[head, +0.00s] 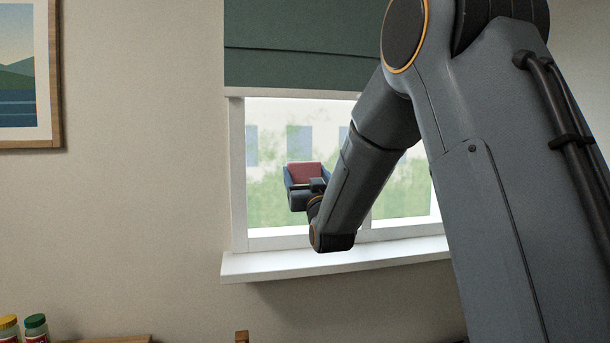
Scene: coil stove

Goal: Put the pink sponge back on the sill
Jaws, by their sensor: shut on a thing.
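The pink sponge (306,172) is a small reddish-pink block in the middle of the head view, in front of the window. My gripper (303,178) is shut on it, with blue finger parts on both sides of the sponge. The gripper and sponge show higher in the picture than the sill. The white sill (285,265) runs under the window, and its visible part left of my arm is bare. My arm hides part of the sill's middle and its right end.
The window (270,215) has a dark green blind (300,55) at its top. A framed picture (55,80) hangs on the left wall. Two jars, one with a green lid (36,321) and one with a yellow lid (9,322), stand at the lower left.

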